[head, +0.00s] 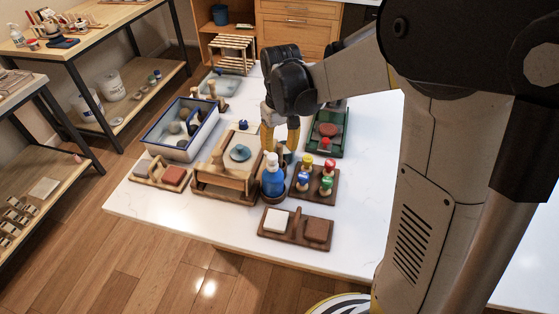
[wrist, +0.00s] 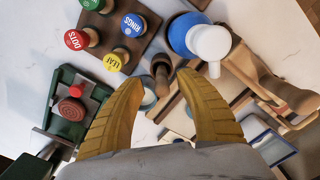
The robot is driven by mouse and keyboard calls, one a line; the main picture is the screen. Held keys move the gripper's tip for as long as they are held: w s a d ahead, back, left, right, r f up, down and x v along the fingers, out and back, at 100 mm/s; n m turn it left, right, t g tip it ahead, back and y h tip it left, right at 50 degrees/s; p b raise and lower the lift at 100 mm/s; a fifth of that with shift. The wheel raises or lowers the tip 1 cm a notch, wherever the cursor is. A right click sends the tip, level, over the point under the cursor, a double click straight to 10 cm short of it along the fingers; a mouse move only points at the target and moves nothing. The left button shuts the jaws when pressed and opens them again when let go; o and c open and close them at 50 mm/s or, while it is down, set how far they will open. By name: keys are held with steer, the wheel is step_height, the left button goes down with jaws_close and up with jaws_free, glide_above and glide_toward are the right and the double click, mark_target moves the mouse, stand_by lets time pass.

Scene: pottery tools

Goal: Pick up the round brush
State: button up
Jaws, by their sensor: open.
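My gripper (head: 280,146) is open and points down over the white table, just behind the blue bottle. In the wrist view its two yellow fingers (wrist: 160,84) are spread apart. A brown wooden handle (wrist: 160,70), seen nearly end-on and likely the round brush, stands between and slightly beyond the fingertips, with no visible contact. Its bristles cannot be made out. In the head view the fingers and bottle largely hide this spot.
The blue bottle (head: 273,180) with white pump stands close by, also in the wrist view (wrist: 200,38). A stamp rack (head: 316,180) with coloured knobs is at right. A green tray (head: 328,134), wooden box (head: 228,172) and blue-rimmed basin (head: 184,128) surround the gripper. The table's right front is clear.

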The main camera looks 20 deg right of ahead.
mark_target(280, 166)
step_height(280, 166, down, 4)
steer(key=shift+a+r+b, duration=0.15)
steer(key=shift+r+b, duration=0.1)
steer(key=shift+b, duration=0.25)
steer(key=shift+r, duration=0.1)
jaws_close()
steer(key=shift+r, duration=0.15)
step_height(280, 166, up, 4)
steer(key=shift+s+r+p, duration=0.1)
steer(key=shift+r+p, duration=0.15)
steer(key=shift+p, duration=0.9)
steer(key=s+d+r+p, duration=0.3)
steer(key=s+d+r, duration=0.35)
steer(key=d, duration=0.35)
step_height(280, 166, up, 7)
steer(key=p, duration=0.5)
steer(key=shift+w+f, duration=0.15)
steer(key=shift+w, duration=0.2)
